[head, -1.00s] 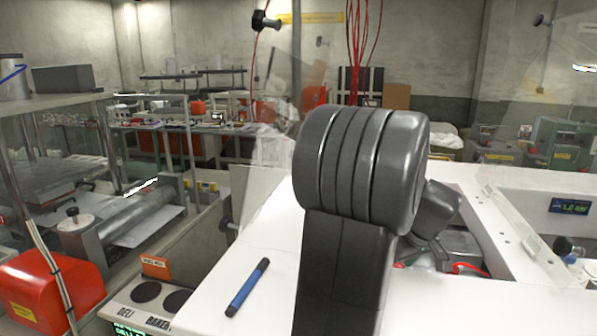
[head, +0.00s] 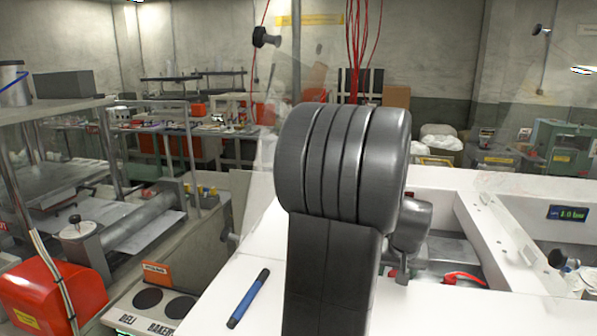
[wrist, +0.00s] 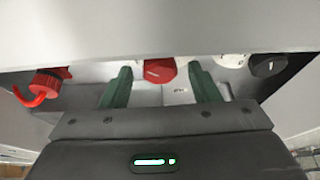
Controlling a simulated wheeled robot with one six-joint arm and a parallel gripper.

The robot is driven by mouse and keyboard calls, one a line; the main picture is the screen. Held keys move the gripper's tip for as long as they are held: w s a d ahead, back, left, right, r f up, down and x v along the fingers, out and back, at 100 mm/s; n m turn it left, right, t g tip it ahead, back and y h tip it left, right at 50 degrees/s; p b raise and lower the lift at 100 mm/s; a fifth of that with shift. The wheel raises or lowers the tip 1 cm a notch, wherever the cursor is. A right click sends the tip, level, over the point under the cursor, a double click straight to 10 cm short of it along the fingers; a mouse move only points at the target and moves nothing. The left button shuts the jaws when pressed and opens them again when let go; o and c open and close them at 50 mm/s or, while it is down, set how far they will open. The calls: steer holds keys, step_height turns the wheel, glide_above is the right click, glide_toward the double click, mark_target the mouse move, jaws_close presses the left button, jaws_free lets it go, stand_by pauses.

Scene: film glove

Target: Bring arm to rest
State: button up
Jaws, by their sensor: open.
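My gripper (wrist: 162,92) shows in the wrist view with two green fingers spread apart and nothing between them. Beyond the fingers is a white panel or recess with a red knob (wrist: 160,70), a black knob (wrist: 268,65) and a red hook-like part (wrist: 42,84). In the head view my dark grey arm stands in the middle and hides part of the white worktop (head: 240,270). The gripper's fingers are hidden in the head view.
A blue marker (head: 248,298) lies on the white worktop left of my arm. The opening in the worktop holds a red part (head: 463,278). A display (head: 568,213) sits at the right. A red box (head: 55,290) and a roller machine (head: 140,222) stand at the left.

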steer(key=shift+a+m+g+h+b, duration=0.2)
steer(key=shift+m+h, duration=0.35)
steer(key=shift+m, duration=1.05)
steer(key=shift+d+m+g+h+b, duration=0.1)
steer(key=shift+m+g+h, duration=0.35)
steer(key=shift+m, duration=1.15)
steer(key=shift+r, duration=0.15)
